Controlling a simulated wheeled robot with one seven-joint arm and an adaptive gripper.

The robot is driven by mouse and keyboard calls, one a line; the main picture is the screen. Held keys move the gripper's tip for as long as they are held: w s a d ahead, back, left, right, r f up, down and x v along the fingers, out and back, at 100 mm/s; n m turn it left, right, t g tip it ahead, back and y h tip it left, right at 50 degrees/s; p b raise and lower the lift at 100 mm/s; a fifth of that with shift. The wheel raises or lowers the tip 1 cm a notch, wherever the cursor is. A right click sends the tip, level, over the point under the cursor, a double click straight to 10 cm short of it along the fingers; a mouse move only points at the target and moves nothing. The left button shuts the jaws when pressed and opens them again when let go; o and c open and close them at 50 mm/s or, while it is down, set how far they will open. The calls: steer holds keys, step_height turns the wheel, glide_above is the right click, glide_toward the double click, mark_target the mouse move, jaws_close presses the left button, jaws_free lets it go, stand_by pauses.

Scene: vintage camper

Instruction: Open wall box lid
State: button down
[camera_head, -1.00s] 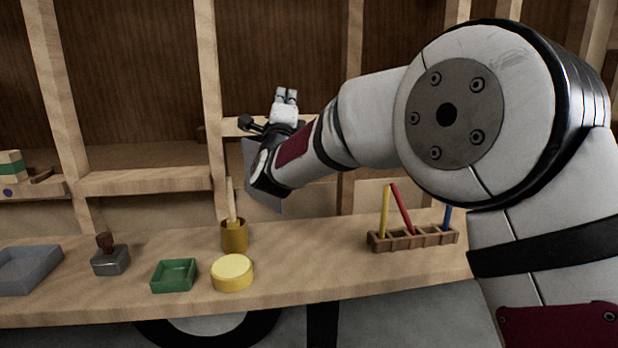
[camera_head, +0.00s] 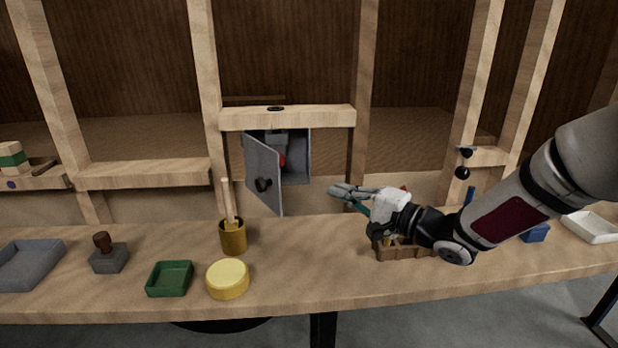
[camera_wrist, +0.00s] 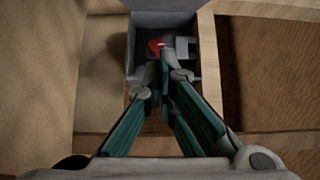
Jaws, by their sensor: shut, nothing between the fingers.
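The grey wall box (camera_head: 305,160) hangs under a wooden crosspiece between two posts. Its grey lid (camera_head: 261,172) stands swung out on the left side, with a dark round knob (camera_head: 263,185) on its face. A red item (camera_head: 282,160) shows inside the box. My gripper (camera_head: 340,190) is right of the box and lower, apart from the lid, its green-grey fingers shut and empty, pointing left. In the wrist view, the box (camera_wrist: 208,55) lies beyond the fingertips (camera_wrist: 166,75), with the red item (camera_wrist: 155,46) and a pale part inside; the fingers hide some of its interior.
Below stands a wooden counter with a brass cup (camera_head: 233,238), a yellow round tin (camera_head: 228,279), a green tray (camera_head: 170,278), a stamp (camera_head: 108,256) and a grey tray (camera_head: 28,265). A wooden rack (camera_head: 400,253) is under my wrist. Wooden posts flank the box.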

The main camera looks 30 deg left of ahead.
steer(key=s+a+b, duration=0.1)
steer(key=a+b, duration=0.2)
steer(key=a, duration=0.8)
steer(key=shift+a, duration=0.15)
steer(key=shift+s+f, duration=0.1)
steer(key=shift+s, duration=0.05)
steer(key=shift+s, duration=0.15)
steer(key=shift+s+a+m+t, duration=0.15)
steer(key=shift+s+m+t, duration=0.15)
steer(key=shift+t, duration=0.1)
